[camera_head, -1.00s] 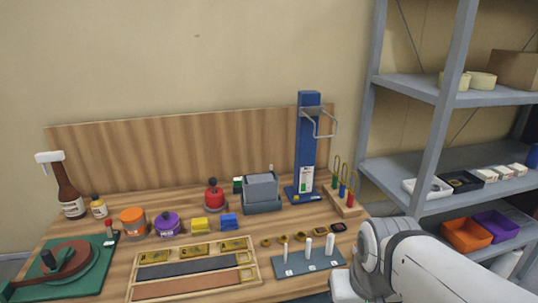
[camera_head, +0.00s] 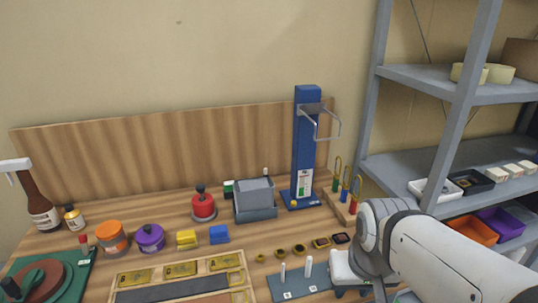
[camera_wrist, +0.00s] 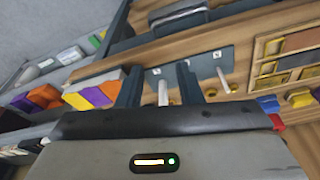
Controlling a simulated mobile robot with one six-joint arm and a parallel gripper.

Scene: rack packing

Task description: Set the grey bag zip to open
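I cannot make out a bag with a zip for certain. A grey boxy thing (camera_head: 254,192) sits in a darker grey holder (camera_head: 258,213) at the back of the bench; I cannot tell whether it is the bag, and no zip shows on it. My gripper (camera_wrist: 160,84) shows in the wrist view with its two dark fingers apart and nothing held. A white peg shows between the fingers, beyond them. In the head view my arm is at the lower right, over the bench's right end, away from the grey boxy thing.
A blue stand (camera_head: 305,150) rises right of the grey thing. A plate with white pegs (camera_head: 295,282) lies near the front. A red-topped pot (camera_head: 203,206), a purple pot (camera_head: 150,238) and an orange jar (camera_head: 111,237) stand to the left. A shelf rack (camera_head: 440,80) stands right.

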